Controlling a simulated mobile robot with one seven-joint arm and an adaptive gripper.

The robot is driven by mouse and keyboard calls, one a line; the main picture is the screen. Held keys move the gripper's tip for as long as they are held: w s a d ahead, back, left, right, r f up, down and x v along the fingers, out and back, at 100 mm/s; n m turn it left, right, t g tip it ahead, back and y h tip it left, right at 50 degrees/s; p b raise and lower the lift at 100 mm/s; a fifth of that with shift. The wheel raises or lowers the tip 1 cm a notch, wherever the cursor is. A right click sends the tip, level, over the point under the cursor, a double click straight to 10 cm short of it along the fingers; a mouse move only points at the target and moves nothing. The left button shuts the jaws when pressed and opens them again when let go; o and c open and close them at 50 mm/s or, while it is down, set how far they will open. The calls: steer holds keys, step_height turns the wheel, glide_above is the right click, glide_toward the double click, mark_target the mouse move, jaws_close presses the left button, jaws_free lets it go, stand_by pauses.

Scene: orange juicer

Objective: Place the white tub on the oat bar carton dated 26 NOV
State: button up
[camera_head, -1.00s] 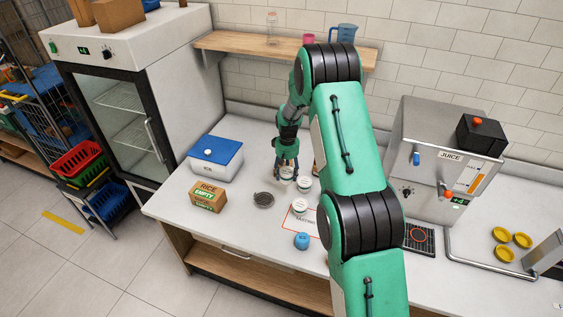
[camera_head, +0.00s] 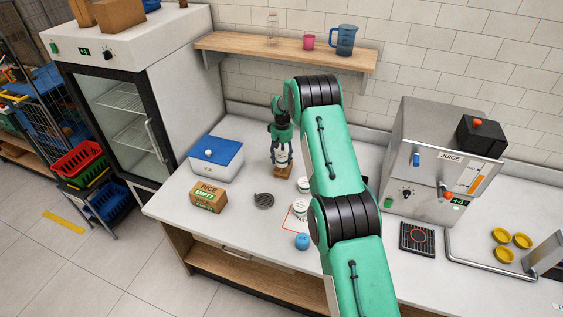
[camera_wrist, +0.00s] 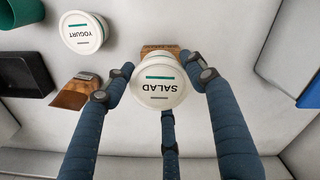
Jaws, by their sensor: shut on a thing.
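My gripper (camera_head: 282,154) is shut on a white tub (camera_head: 283,158) near the back of the counter. In the wrist view the tub's lid (camera_wrist: 158,84) reads SALAD, with a green stripe, and my blue fingers surround it. A brown carton (camera_head: 283,174) is directly below the tub in the head view. Its edge (camera_wrist: 160,48) shows behind the lid in the wrist view. I cannot tell whether tub and carton touch. Another brown carton (camera_wrist: 70,94) lies at the left of the wrist view. I cannot read a date on either carton.
Two more white tubs (camera_head: 304,184) stand on the counter; one (camera_wrist: 82,33) reads YOGURT. The juicer (camera_head: 440,160) is at right.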

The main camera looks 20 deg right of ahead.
mark_target(281, 161)
steer(key=shift+w+d, duration=0.1)
steer(key=shift+w, duration=0.35)
steer(key=shift+f, duration=1.75)
steer(key=shift+f, duration=0.15)
steer(key=o, duration=1.3)
steer(key=shift+c, duration=0.2)
